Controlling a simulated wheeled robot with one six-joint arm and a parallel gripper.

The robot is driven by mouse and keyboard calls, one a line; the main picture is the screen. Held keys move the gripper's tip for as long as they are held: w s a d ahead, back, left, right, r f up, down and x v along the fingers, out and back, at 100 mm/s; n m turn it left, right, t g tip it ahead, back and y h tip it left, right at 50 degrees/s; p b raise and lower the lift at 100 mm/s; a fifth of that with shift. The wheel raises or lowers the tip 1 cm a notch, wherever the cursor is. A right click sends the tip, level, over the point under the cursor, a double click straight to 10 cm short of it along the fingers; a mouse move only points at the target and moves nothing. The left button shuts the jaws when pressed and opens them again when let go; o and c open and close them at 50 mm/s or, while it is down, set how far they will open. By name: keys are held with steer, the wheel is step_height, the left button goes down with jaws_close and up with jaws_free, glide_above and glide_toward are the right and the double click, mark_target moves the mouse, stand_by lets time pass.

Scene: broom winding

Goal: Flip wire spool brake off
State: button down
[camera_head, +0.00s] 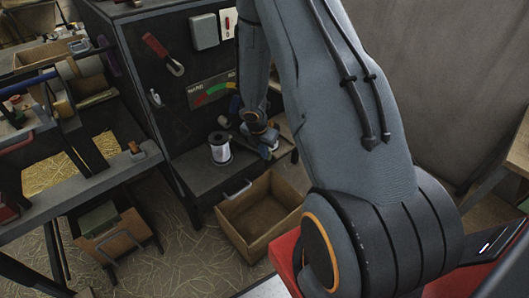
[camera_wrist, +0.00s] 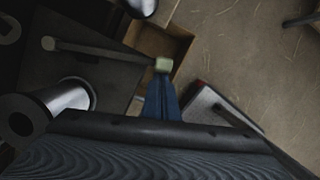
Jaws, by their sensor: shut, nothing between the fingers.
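The wire spool (camera_head: 220,149) stands upright on a dark shelf below the coloured gauge in the head view. A shiny spool-like cylinder (camera_wrist: 66,100) shows at the left of the wrist view. A thin dark rod with a pale round end (camera_wrist: 85,49) runs from the left towards my gripper's tips; I cannot tell whether it is the brake lever or which way it is set. My gripper (camera_wrist: 162,66) is shut and empty, with blue fingers. In the head view my gripper (camera_head: 268,151) is low, just right of the spool. Contact with the rod cannot be told.
An open wooden crate (camera_head: 262,214) is below the shelf. The dark panel holds a gauge (camera_head: 212,90), a red-handled tool (camera_head: 158,47) and a grey box (camera_head: 204,32). A cluttered bench (camera_head: 75,190) stands at left. Straw-strewn floor (camera_head: 170,245) is open in front.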

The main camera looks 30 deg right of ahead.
steer(key=shift+w+d+r, duration=0.1)
steer(key=shift+w+d, duration=0.15)
steer(key=shift+d, duration=0.05)
steer(key=s+a+r, duration=0.3)
steer(key=a+r, duration=0.3)
steer(key=r, duration=0.3)
steer(key=shift+s+a+r, duration=0.15)
steer(key=shift+a+r, duration=0.05)
steer(key=shift+r, duration=0.1)
steer(key=s+a+r+m+y, duration=0.1)
steer(key=s+a+r+m, duration=0.4)
steer(key=m, duration=0.7)
steer(key=s+a+r+m+y, duration=0.1)
steer(key=s+a+r+m, duration=0.4)
steer(key=s+r+m, duration=0.5)
steer(key=shift+s+a+r+m+g, duration=0.15)
steer(key=shift+s+a+m+g, duration=0.15)
steer(key=shift+s+m, duration=0.7)
